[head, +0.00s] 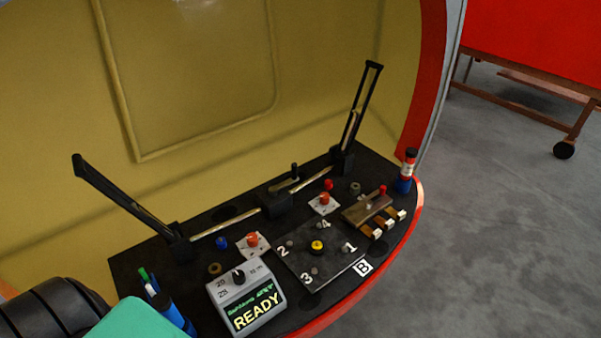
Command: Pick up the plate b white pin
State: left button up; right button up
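A dark square plate (303,264), marked 1 to 4, lies on the black worktop, with a white "B" label (363,267) at its front right corner. A yellow-and-black knob (317,246) stands at its middle. Small grey studs sit beside the numbers, one of them near the 3 (315,271). I cannot make out a clearly white pin on the plate. Neither of my grippers is in view.
A display box reading "READY" (246,302) stands left of the plate. Two white plates with red knobs (253,243) (323,203) lie behind it. A brown block (366,208) and several white-ended pieces (389,222) lie right.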

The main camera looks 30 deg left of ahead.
aim_at(148, 287)
jog(key=k+j+u, duration=0.15)
jog(key=j, duration=0.2)
jog(key=k+j+u, duration=0.1)
jog(key=j, duration=0.25)
jog(key=k+u, duration=0.1)
jog(key=u, duration=1.4)
